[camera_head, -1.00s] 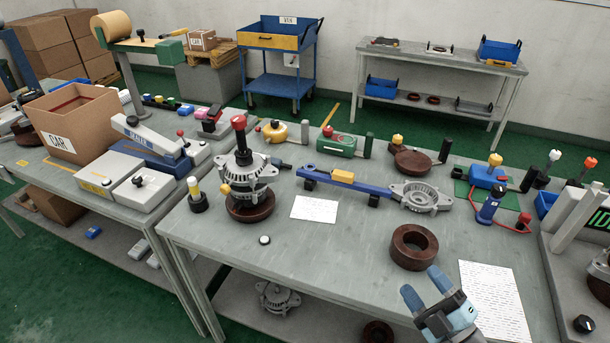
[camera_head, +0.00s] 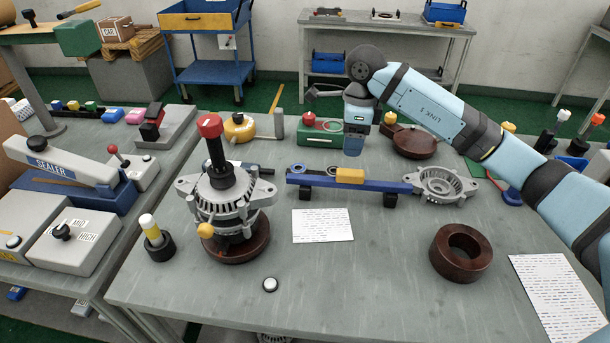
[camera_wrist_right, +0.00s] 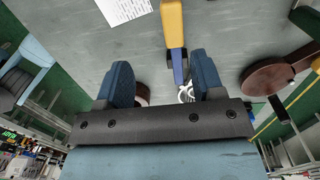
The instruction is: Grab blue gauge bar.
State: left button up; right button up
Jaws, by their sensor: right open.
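The blue gauge bar (camera_head: 308,180) lies level across dark supports on the grey table, with a yellow block (camera_head: 349,176) on it. Its right end is at a grey metal housing (camera_head: 440,184). My right gripper (camera_head: 354,152) points down above and just behind the yellow block, apart from the bar as far as I can tell. In the right wrist view its two blue fingers (camera_wrist_right: 163,72) stand open with nothing gripped. There the yellow block (camera_wrist_right: 172,22) and the blue bar (camera_wrist_right: 178,66) show beyond the gap between them. My left gripper is out of view.
An alternator (camera_head: 228,195) with a red-topped tool stands left of the bar. A green box (camera_head: 320,133) and a brown disc (camera_head: 415,142) sit behind it. A brown ring (camera_head: 461,252) and paper sheets (camera_head: 322,225) lie in front.

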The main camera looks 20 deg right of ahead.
aim_at(351, 172)
jog(key=shift+h, duration=0.4)
jog(key=f, duration=0.4)
jog(key=d+f, duration=0.1)
jog(key=f, duration=0.2)
jog(key=shift+w+d, duration=0.1)
jog(key=shift+w, duration=0.15)
jog(key=shift+w+f+p, duration=0.1)
jog(key=shift+f+p, duration=0.35)
jog(key=shift+f, duration=2.45)
grip_shut()
